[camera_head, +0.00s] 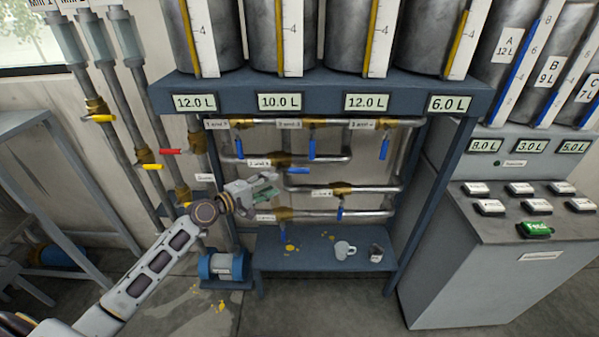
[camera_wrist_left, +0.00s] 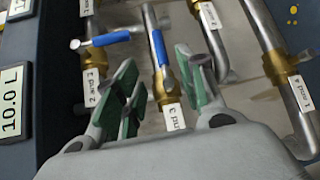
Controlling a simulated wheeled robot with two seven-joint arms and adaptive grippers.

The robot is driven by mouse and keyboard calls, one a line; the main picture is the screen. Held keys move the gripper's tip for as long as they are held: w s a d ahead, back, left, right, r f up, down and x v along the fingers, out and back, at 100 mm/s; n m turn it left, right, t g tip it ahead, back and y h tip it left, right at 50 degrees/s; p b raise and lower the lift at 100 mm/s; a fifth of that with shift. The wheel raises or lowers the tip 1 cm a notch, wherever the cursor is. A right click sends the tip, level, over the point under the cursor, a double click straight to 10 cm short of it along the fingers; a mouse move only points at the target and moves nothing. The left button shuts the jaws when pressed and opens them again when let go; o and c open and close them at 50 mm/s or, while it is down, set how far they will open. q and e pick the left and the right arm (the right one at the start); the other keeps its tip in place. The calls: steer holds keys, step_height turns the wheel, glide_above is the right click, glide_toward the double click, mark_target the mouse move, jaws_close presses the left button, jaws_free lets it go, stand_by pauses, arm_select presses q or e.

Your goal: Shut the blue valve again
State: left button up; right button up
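Several blue-handled valves sit on the pipe rack. One blue handle (camera_head: 298,170) lies along its horizontal pipe; others, such as the upper middle handle (camera_head: 311,148), hang down across their pipes. My left gripper (camera_head: 272,186) is open and empty, in front of the rack just below and left of the lengthwise handle. In the left wrist view, the green-padded fingers of the gripper (camera_wrist_left: 157,65) stand apart. A blue handle (camera_wrist_left: 158,47) along its pipe shows beyond and between them, with its brass body and a label below. Contact is not visible. My right gripper is not in view.
Another blue handle (camera_wrist_left: 108,39) sticks out crosswise beside the fingers in the wrist view. Red (camera_head: 171,152) and yellow (camera_head: 152,167) handles are on the pipes at left. A low shelf (camera_head: 300,262) holds a mug (camera_head: 344,249) and a small can (camera_head: 376,253). A control console (camera_head: 480,265) stands at right.

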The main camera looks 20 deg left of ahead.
mark_target(297, 172)
arm_select(q)
steer(key=shift+p+x, duration=0.45)
steer(key=shift+x, duration=6.2)
steer(key=shift+w, duration=0.2)
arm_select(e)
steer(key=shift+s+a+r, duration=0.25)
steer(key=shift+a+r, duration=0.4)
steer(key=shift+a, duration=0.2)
arm_select(q)
steer(key=shift+c, duration=0.5)
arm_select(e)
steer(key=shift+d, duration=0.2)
